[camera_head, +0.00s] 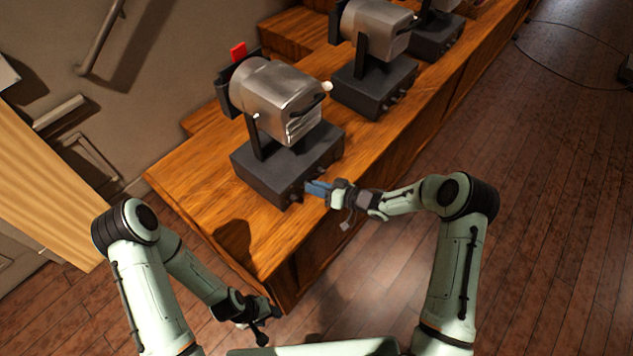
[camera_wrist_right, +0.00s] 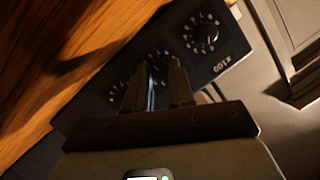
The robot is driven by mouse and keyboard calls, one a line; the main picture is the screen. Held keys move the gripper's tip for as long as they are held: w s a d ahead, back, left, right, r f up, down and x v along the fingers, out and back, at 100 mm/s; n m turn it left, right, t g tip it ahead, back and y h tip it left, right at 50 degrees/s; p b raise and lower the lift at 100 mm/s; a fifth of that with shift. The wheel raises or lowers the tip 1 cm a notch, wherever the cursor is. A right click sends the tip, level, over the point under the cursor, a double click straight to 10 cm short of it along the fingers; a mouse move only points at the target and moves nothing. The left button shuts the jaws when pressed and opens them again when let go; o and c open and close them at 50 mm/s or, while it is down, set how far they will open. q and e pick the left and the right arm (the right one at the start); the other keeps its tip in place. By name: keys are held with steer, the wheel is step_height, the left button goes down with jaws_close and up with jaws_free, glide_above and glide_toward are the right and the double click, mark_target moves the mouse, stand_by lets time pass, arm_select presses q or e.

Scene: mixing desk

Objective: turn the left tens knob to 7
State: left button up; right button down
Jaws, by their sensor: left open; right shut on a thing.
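The nearest mixing machine has a dark control box (camera_head: 285,165) with small knobs along its front face. My right gripper (camera_head: 316,188) reaches this face from the right. In the right wrist view the panel (camera_wrist_right: 225,62) shows three dials in a slanted row. My right gripper (camera_wrist_right: 155,75) is shut on the middle knob (camera_wrist_right: 154,62), beside the dial marked X100 (camera_wrist_right: 203,34). The fingers hide much of the middle dial, so its label and setting cannot be read. My left gripper (camera_head: 258,325) is open and empty, low by the desk's near corner.
The silver drum (camera_head: 275,95) sits above the control box, with a red piece (camera_head: 238,51) behind it. A second similar machine (camera_head: 372,80) stands farther along the wooden desk (camera_head: 185,180).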

steer(key=shift+w+m+y, duration=0.15)
steer(key=shift+m+y, duration=0.15)
steer(key=shift+m, duration=0.4)
arm_select(q)
steer(key=shift+w+r, duration=0.2)
steer(key=shift+w, duration=0.1)
arm_select(e)
steer(key=shift+m+g+y, duration=0.3)
steer(key=shift+m+y, duration=0.3)
steer(key=shift+m, duration=0.6)
steer(key=c, duration=1)
jaws_free()
steer(key=shift+f, duration=0.1)
steer(key=shift+d, duration=0.15)
arm_select(q)
steer(key=shift+s+f+b, duration=0.75)
steer(key=shift+s+f, duration=0.35)
steer(key=shift+s, duration=0.25)
arm_select(e)
steer(key=shift+v, duration=6.65)
